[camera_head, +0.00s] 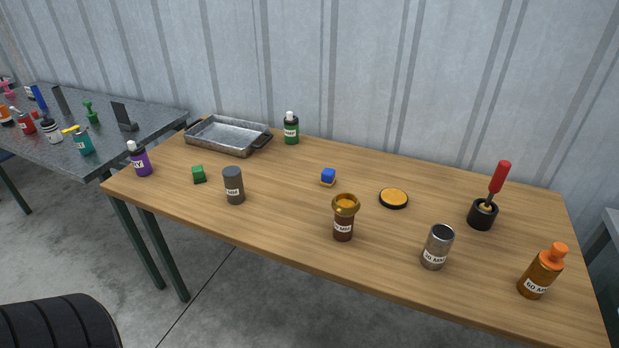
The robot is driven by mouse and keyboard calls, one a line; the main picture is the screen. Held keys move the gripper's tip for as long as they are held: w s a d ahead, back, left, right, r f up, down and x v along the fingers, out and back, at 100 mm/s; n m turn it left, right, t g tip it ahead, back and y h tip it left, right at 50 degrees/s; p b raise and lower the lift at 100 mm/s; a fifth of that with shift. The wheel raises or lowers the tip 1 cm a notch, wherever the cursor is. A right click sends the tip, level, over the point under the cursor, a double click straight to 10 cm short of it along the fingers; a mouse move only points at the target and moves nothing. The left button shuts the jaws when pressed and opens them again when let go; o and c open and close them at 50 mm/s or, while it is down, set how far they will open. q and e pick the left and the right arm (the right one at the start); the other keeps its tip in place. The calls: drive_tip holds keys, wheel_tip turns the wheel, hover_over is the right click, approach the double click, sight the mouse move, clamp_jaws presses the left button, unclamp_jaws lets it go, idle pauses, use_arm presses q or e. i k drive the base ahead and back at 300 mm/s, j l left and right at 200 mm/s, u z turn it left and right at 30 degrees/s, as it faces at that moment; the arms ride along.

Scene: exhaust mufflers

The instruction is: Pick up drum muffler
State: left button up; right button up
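No label that I can read in full names the drum muffler. The drum-shaped things on the wooden table are a dark grey upright cylinder (234,186) with a small label, left of the middle, and a shiny metal open-topped cylinder (438,247) labelled in MM near the front right. A brown cylinder with a wide gold top (344,218) stands between them near the front edge. I cannot tell for sure which is the drum muffler. All three stand upright and apart from each other.
A cluttered grey table (150,122) stands left.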

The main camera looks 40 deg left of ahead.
sight(231, 175)
drive_tip(key=u, duration=1.65)
